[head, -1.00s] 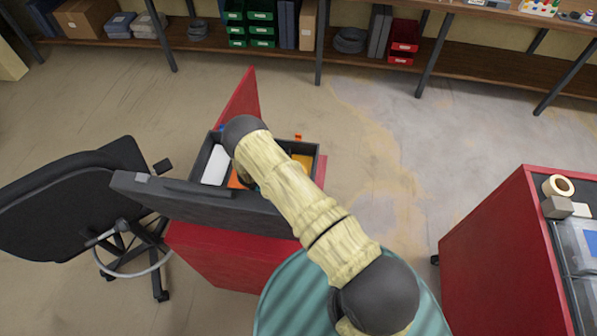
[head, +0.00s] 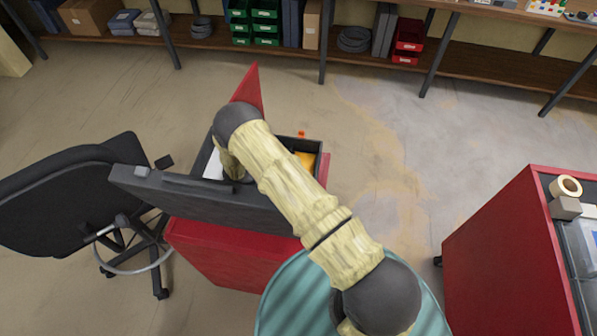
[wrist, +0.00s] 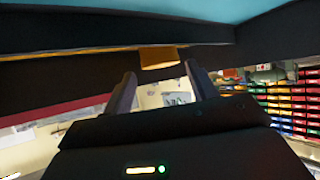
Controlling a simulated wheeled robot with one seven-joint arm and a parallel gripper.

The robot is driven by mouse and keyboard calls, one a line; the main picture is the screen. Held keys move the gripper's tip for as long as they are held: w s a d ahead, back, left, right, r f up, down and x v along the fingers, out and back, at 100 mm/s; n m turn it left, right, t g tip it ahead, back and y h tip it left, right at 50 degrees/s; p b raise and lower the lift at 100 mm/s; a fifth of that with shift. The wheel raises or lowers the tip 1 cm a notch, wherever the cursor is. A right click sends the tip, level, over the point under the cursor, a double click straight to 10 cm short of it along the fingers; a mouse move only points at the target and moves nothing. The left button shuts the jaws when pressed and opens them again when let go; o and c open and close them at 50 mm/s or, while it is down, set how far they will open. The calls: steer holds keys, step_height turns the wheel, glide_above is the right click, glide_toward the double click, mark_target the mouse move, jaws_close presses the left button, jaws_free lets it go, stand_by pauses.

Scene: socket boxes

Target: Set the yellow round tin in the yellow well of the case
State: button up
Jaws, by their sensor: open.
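The case (head: 225,206) is dark, with its lid raised on the near side, and sits on a red cabinet. Its yellow well (head: 306,160) shows as a patch at the right of the inside. My gripper's two fingers (wrist: 160,71) are apart in the wrist view. A small orange-yellow piece (wrist: 158,57) lies beyond and between the fingertips, against a dark wall; I cannot tell whether it is a tin or part of the case. In the head view my arm hides the gripper and much of the case's inside. I cannot make out the yellow round tin.
The red cabinet (head: 225,252) stands under the case, with a black chair (head: 70,195) to its left. Another red cabinet (head: 500,255) at the right carries a tape roll (head: 565,187). A shelf (head: 285,50) with bins runs along the back.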

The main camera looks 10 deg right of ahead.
steer(key=b+v, duration=0.1)
steer(key=v, duration=0.5)
steer(key=shift+a+b, duration=0.2)
steer(key=shift+b, duration=0.15)
steer(key=shift+r, duration=0.15)
